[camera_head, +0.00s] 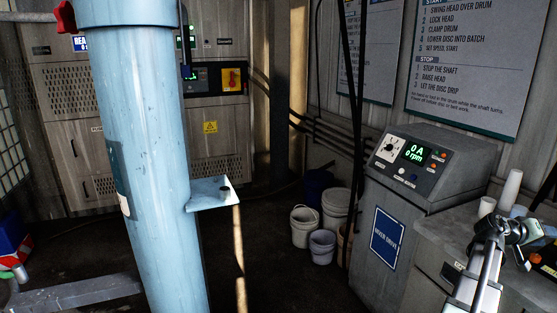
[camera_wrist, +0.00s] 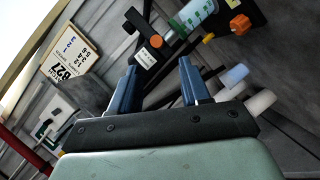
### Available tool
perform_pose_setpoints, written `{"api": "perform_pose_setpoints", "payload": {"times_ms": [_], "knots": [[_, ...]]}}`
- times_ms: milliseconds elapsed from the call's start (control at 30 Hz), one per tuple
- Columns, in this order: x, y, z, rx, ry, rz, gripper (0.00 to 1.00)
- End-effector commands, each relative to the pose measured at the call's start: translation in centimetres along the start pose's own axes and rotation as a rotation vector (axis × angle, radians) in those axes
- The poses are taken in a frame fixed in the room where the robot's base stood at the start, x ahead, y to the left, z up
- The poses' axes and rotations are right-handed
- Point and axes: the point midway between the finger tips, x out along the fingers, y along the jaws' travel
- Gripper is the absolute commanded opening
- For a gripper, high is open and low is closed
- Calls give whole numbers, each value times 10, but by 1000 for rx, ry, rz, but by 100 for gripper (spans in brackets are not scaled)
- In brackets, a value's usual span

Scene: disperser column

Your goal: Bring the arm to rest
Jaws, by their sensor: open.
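My gripper (camera_wrist: 158,65) shows in the wrist view with its two blue fingers apart and nothing between them. Behind the fingertips are a dark block with a white label (camera_wrist: 146,58) and an orange knob; I see no contact with them. I cannot make out the gripper's fingers there.
The pale blue column (camera_head: 145,160) stands at left with a small bracket (camera_head: 210,193). The drive console (camera_head: 415,160) reads 0 A, 0 rpm. White cups (camera_head: 487,207) stand on the bench (camera_head: 425,235) near the arm. Buckets (camera_head: 304,226) stand on the floor.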

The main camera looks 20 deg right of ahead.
Motion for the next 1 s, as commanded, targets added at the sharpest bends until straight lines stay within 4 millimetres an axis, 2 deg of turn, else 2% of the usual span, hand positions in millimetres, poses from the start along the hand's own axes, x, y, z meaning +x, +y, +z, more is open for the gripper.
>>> {"api": "perform_pose_setpoints", "payload": {"times_ms": [167, 367, 467, 600, 767, 1000], "knots": [[-2, -13, 16, 23, -77, -67, 46], [-17, -45, 43, 104, -171, -228, 46], [-29, -68, 59, 141, -219, -320, 46], [-44, -118, 93, 164, -300, -458, 46], [-72, -182, 123, 156, -371, -601, 46], [-137, -284, 166, 97, -463, -806, 46]]}}
